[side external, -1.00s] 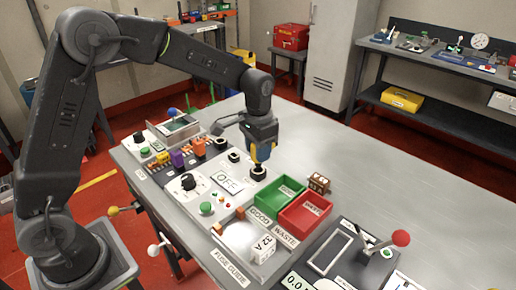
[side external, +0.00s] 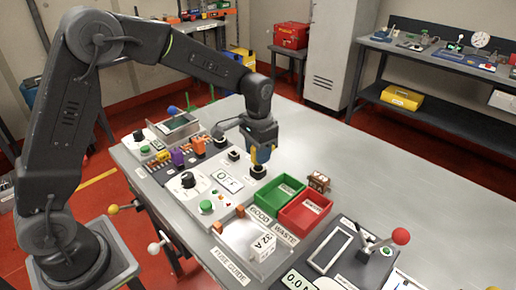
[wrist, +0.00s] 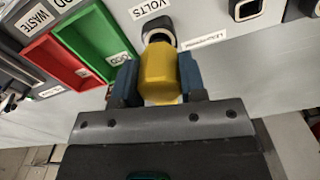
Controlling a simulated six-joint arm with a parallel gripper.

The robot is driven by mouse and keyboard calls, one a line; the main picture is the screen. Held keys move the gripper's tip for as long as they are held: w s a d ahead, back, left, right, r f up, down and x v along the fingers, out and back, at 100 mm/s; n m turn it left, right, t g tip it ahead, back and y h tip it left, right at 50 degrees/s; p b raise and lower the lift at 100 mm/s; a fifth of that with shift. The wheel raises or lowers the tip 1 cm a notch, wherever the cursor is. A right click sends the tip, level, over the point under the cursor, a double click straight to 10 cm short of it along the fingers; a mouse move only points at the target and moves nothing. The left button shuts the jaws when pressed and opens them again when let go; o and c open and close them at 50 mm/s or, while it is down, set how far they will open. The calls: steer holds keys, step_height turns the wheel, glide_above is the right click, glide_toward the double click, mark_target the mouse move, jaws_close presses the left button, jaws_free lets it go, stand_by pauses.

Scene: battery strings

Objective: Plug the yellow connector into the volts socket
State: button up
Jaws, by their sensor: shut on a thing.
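The yellow connector (wrist: 159,72) is held between the two blue fingers of my gripper (wrist: 158,80) in the wrist view. Its front end meets the dark socket with a pale rim (wrist: 158,27) beside the VOLTS label (wrist: 150,7). How deep the connector sits in the socket cannot be told. In the side view, my gripper (side external: 262,155) points down, with the yellow connector between its fingers directly above the black volts socket (side external: 258,171). The fingers hide much of the connector there.
The green GOOD tray (side external: 281,190) and red WASTE tray (side external: 305,209) stand close by. Another socket (wrist: 243,9) lies to the right in the wrist view. The OFF panel (side external: 228,182) and a knob panel (side external: 188,182) are left of my gripper.

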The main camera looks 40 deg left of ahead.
steer(key=shift+f, duration=1.15)
steer(key=o, duration=1.1)
step_height(320, 180, up, 13)
steer(key=shift+r, duration=0.4)
